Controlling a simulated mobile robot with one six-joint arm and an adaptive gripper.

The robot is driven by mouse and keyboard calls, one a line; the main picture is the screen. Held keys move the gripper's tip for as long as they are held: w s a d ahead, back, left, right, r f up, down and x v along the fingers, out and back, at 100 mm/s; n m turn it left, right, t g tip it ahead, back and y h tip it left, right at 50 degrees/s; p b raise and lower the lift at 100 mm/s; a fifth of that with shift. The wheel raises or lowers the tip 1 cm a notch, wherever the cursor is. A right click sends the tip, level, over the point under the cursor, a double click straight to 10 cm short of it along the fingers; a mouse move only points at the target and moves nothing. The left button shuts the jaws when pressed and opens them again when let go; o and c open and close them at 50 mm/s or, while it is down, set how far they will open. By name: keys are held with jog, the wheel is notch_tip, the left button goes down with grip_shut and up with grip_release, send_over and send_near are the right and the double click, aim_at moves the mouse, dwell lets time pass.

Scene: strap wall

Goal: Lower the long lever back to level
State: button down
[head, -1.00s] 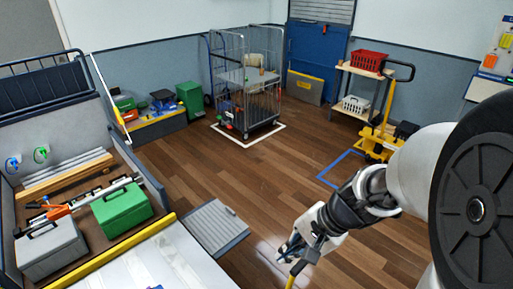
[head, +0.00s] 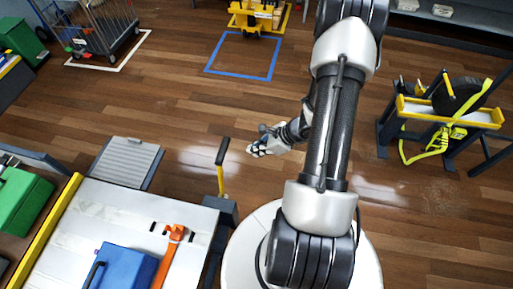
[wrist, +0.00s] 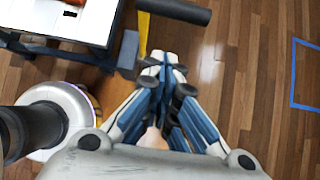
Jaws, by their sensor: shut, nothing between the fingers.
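The long lever (head: 221,178) is yellow with a black grip (head: 223,151). It stands raised, close to upright, at the right corner of the white platform in the head view. In the wrist view its yellow bar (wrist: 143,35) and black grip (wrist: 178,11) show just beyond my fingertips. My gripper (head: 255,149) is to the right of the grip in the head view, with a gap between them there. In the wrist view my gripper (wrist: 166,66) is shut and its fingers hold nothing. I cannot tell how their heights compare.
The white platform (head: 125,208) carries a blue case (head: 125,268) and an orange strap with a buckle (head: 174,235). A grey ramp plate (head: 127,162) lies beyond it. A dark stand with yellow straps (head: 450,115) is at right. The wooden floor beyond my gripper is clear.

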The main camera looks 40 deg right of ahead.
aim_at(221, 150)
jog(key=w+a+f+b, duration=0.2)
jog(key=w+a+f, duration=0.3)
jog(key=w, duration=0.1)
jog(key=shift+w+f, duration=0.15)
jog(key=shift+f, duration=0.05)
jog(key=shift+g+h, duration=0.4)
jog(key=shift+g, duration=0.1)
jog(key=w+a, duration=0.2)
jog(key=w, duration=0.1)
jog(key=shift+w+a+r+p, duration=0.2)
jog(key=shift+a+r+p, duration=0.1)
jog(key=shift+r+p, duration=0.1)
jog(key=shift+w+a+r, duration=0.1)
jog(key=shift+w, duration=0.15)
